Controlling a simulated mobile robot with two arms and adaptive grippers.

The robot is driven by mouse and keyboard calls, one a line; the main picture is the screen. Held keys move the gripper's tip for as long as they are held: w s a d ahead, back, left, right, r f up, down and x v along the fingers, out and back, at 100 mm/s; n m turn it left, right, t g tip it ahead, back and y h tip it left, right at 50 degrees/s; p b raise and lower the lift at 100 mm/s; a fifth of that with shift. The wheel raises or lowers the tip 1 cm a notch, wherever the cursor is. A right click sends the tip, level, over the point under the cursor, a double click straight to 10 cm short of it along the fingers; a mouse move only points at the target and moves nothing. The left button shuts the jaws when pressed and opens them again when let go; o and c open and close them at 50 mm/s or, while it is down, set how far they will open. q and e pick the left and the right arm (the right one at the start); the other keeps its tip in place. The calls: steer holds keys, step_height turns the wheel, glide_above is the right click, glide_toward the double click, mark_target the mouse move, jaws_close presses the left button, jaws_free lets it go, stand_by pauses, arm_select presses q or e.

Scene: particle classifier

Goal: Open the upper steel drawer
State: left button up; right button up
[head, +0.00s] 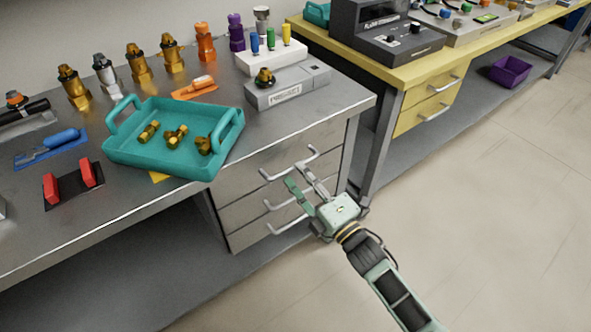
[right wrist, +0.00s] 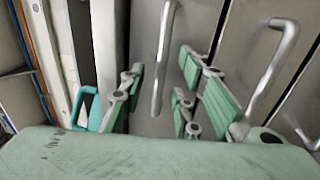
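The upper steel drawer (head: 329,136) is shut, its front flush with the unit under the grey bench. Its bar handle (head: 289,165) also shows in the right wrist view (right wrist: 163,60). My right gripper (head: 297,178) is open in front of the drawers. In the right wrist view its fingers (right wrist: 168,98) stand apart, with the upper handle in the gap between them; I see no clear contact. The handle below (right wrist: 272,75) lies just beyond the right-hand fingers. My left gripper is not in view.
Lower drawer handles sit close beneath my right gripper. A teal tray (head: 135,156) with brass fittings stands on the bench (head: 70,232) above. A yellow bench with drawers (head: 430,98) is to the right. The floor (head: 480,220) on the right is clear.

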steer(key=shift+x, duration=1.7)
steer(key=shift+c, duration=0.2)
jaws_close()
